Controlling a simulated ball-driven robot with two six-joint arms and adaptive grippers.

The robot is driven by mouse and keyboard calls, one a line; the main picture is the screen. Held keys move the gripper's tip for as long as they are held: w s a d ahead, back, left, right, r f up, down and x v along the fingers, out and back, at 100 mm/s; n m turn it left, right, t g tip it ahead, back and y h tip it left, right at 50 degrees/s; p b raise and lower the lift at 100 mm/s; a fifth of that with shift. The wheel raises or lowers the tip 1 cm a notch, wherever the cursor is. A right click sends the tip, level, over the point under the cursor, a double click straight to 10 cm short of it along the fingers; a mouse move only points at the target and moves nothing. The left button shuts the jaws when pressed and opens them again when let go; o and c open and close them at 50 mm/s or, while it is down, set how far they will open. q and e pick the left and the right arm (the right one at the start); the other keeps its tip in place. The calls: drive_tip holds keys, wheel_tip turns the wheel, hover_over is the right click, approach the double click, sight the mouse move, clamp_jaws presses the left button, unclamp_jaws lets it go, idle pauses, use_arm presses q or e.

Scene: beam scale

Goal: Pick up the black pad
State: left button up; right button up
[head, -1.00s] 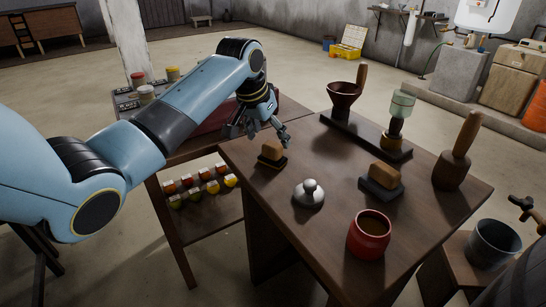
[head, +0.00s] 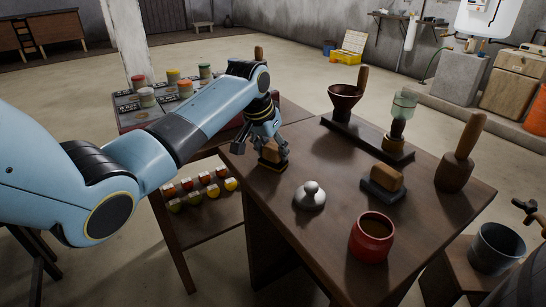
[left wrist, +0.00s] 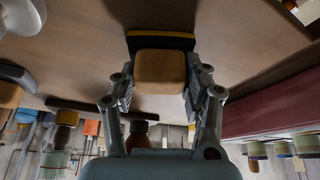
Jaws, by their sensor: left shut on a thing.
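The black pad (head: 273,165) has a thin yellow layer and a tan block-shaped grip (head: 271,154) on top. It is at the left far corner of the wooden table (head: 335,215). My left gripper (head: 270,147) reaches down over it with its fingers on both sides of the tan grip. In the left wrist view the tan grip (left wrist: 160,69) sits between the fingers (left wrist: 160,82), with the black pad (left wrist: 160,41) beyond it. The gripper is shut on the grip. The pad seems to be at the tabletop; I cannot tell whether any gap lies under it. My right gripper is not in view.
A similar dark pad with a tan block (head: 384,184) lies to the right. A metal knobbed weight (head: 310,194), a red cup (head: 371,238), a wooden pestle (head: 460,155) and a funnel stand (head: 345,103) are on the table. A side table holds jars (head: 147,97).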

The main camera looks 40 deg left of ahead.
sight(275, 146)
use_arm(q)
drive_tip(key=shift+c, duration=0.9)
drive_tip(key=shift+r, duration=0.5)
drive_tip(key=r, duration=0.2)
drive_tip(key=r+p, duration=0.1)
drive_tip(key=shift+w+d+r, duration=0.1)
drive_tip(key=shift+d+r, duration=0.2)
drive_tip(key=shift+r, duration=0.1)
drive_tip(key=w+d+r+p, duration=0.1)
drive_tip(key=d+r, duration=0.5)
drive_tip(key=d, duration=0.5)
drive_tip(key=shift+r, duration=0.15)
drive_tip(key=shift+w, duration=0.1)
drive_tip(key=o, duration=0.6)
drive_tip(key=c, duration=0.3)
